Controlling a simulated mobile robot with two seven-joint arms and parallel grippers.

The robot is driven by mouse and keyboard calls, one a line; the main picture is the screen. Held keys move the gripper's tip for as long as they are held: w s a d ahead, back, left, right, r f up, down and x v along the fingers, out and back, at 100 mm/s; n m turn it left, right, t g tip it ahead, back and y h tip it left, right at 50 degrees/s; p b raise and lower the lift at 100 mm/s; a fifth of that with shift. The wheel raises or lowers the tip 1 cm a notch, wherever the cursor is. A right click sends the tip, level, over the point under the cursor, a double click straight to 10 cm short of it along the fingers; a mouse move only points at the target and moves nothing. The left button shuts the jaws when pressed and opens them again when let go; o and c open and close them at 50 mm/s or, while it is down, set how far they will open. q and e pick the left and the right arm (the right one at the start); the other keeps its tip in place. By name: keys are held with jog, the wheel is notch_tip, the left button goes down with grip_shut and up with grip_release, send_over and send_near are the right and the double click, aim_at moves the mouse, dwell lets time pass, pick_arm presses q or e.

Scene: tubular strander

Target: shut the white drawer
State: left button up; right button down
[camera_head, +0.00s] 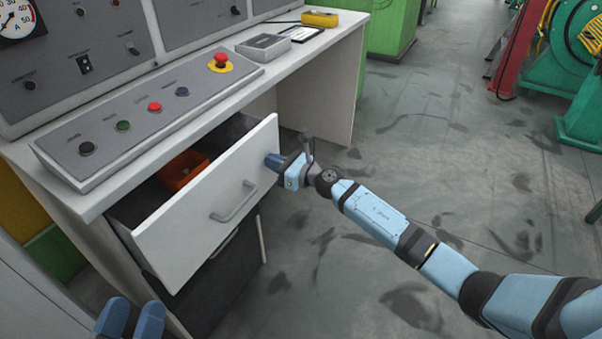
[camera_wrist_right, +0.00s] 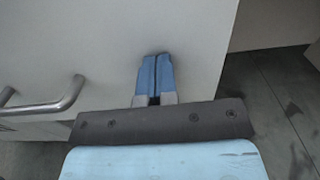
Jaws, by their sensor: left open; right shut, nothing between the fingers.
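The white drawer (camera_head: 200,222) is pulled partly out from under the desk in the head view, with a grey bar handle (camera_head: 234,202) on its front. An orange bin (camera_head: 182,170) sits inside it. My right gripper (camera_head: 270,160) is shut and empty, its fingertips at the drawer front near its right end, right of the handle. In the right wrist view the blue fingers (camera_wrist_right: 155,75) are together against or just before the white front (camera_wrist_right: 100,50); contact is not certain. My left gripper (camera_head: 131,318) is open and empty at the bottom left, below and in front of the drawer.
The desk (camera_head: 310,80) carries a sloped control panel (camera_head: 150,120) with several buttons, a grey tray (camera_head: 264,47) and a yellow device (camera_head: 320,19). A dark compartment (camera_head: 215,285) lies below the drawer. The floor (camera_head: 430,150) to the right is open; green machinery stands further back.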

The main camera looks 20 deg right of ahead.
jog(key=b+x, duration=0.2)
jog(key=x, duration=0.8)
jog(key=shift+a+b, duration=0.15)
jog(key=shift+b, duration=0.25)
pick_arm(q)
jog(key=shift+m+g, duration=0.3)
jog(key=shift+g, duration=0.6)
jog(key=f, duration=0.4)
jog(key=shift+d+f, duration=0.15)
jog(key=shift+d, duration=0.15)
pick_arm(e)
jog(key=shift+w+r, duration=0.2)
jog(key=shift+r, duration=0.05)
jog(key=shift+r, duration=0.15)
